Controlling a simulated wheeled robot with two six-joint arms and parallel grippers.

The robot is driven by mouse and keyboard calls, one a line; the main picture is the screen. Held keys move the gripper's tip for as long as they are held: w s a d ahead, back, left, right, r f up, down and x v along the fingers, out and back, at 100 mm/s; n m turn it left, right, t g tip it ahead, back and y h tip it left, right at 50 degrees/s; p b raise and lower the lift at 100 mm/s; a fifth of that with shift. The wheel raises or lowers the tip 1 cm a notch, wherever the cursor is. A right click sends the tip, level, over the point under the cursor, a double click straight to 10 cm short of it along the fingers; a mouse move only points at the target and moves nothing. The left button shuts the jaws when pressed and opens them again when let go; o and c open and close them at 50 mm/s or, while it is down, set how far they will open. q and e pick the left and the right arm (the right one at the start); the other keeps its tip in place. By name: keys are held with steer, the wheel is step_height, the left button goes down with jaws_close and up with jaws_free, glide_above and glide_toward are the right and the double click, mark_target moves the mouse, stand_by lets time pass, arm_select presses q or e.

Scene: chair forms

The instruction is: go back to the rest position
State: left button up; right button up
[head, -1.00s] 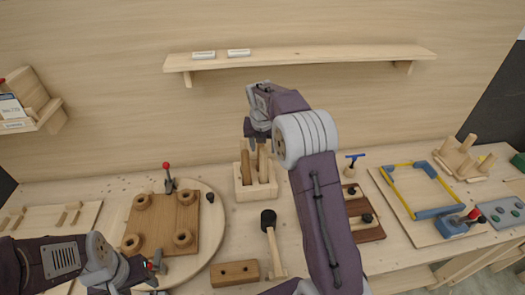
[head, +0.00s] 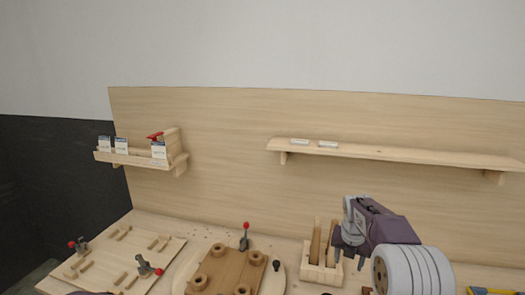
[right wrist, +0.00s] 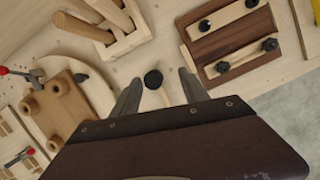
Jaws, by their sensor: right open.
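My right gripper (head: 349,250) is in the lower right of the head view, in front of the wooden holder with upright pieces (head: 322,262). In the right wrist view its two fingers (right wrist: 160,92) are spread apart with nothing held between them. A mallet with a black head (right wrist: 153,79) lies on the bench below, in line with the gap between the fingers. My left gripper is not in the head view; only a dark bit of what may be my arm shows at the bottom edge.
A wooden seat plate with round bosses (head: 230,272) lies on a round board. A jig board with red-tipped clamps (head: 110,258) is at left. A shelf (head: 400,154) and a card rack (head: 140,158) are on the back panel. A dark wood block with black knobs (right wrist: 232,40) lies at right.

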steer(key=s+a+f+m+y+b, duration=0.1)
steer(key=s+a+m, duration=0.2)
steer(key=s, duration=0.4)
steer(key=s+a+f+m+b, duration=0.1)
steer(key=s+a+m, duration=0.25)
steer(key=s, duration=0.25)
steer(key=s+a+f+m, duration=0.1)
steer(key=s+f+m, duration=0.3)
steer(key=s+m, duration=0.3)
steer(key=s+a+f+m+g, duration=0.1)
steer(key=s+f+m, duration=0.3)
steer(key=m, duration=1.3)
steer(key=s, duration=0.3)
steer(key=shift+a+f+g+y+b, duration=0.2)
steer(key=shift+g+y+b, duration=0.1)
steer(key=shift+y+b, duration=0.1)
steer(key=shift+s, duration=0.1)
